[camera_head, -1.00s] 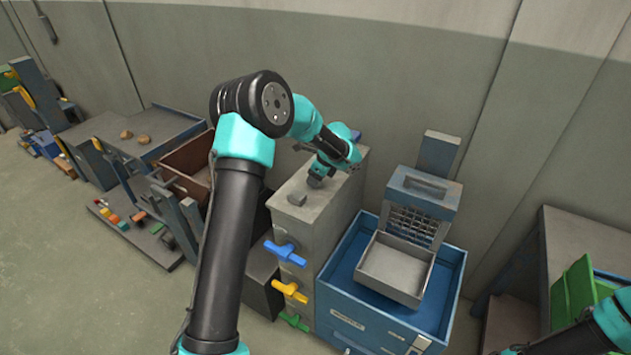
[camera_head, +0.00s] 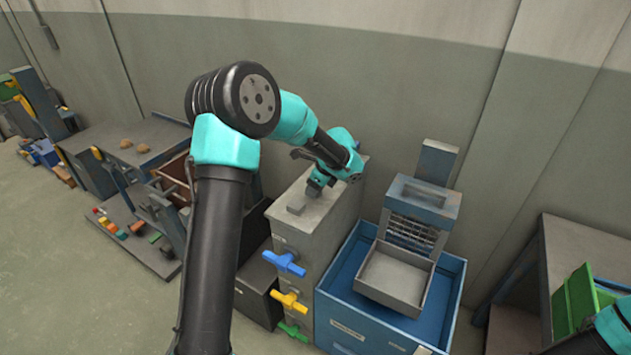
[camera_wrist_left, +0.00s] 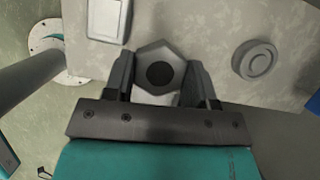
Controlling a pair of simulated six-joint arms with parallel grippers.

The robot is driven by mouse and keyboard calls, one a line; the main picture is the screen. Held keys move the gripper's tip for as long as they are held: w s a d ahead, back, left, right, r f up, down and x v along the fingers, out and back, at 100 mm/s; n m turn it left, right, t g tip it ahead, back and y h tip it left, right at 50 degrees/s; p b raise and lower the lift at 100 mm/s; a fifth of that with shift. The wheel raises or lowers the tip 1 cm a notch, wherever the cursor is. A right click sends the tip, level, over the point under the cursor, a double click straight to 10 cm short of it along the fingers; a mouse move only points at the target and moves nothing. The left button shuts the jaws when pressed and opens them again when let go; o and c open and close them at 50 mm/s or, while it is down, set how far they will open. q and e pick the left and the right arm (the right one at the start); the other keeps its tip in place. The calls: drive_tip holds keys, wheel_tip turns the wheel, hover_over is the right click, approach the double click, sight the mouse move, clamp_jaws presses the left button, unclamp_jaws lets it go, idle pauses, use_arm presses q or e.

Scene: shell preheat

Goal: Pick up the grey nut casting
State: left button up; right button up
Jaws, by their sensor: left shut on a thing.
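The grey nut casting (camera_wrist_left: 144,52), a hexagon with a dark round hole, sits between the two fingers of my left gripper (camera_wrist_left: 160,80) in the left wrist view. The fingers are shut on its sides. In the head view my left gripper (camera_head: 316,186) is at the top of the grey cabinet (camera_head: 335,208); the nut is not clear there. I cannot tell whether the nut still touches the cabinet top. Part of my right arm shows at the lower right of the head view, but its gripper is out of view.
A small grey block (camera_head: 296,207) lies on the cabinet top, and a round grey disc (camera_wrist_left: 255,60) shows in the wrist view. Blue, yellow and green handles stick out of the cabinet front. A blue bin (camera_head: 335,275) with a grey tray (camera_head: 395,276) stands to the right.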

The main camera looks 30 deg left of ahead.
use_arm(q)
drive_tip(key=s+d+r, duration=0.1)
drive_tip(key=s+d, duration=0.4)
drive_tip(key=s, duration=0.4)
drive_tip(key=shift+s+d, duration=0.2)
drive_tip(key=shift+d, duration=0.15)
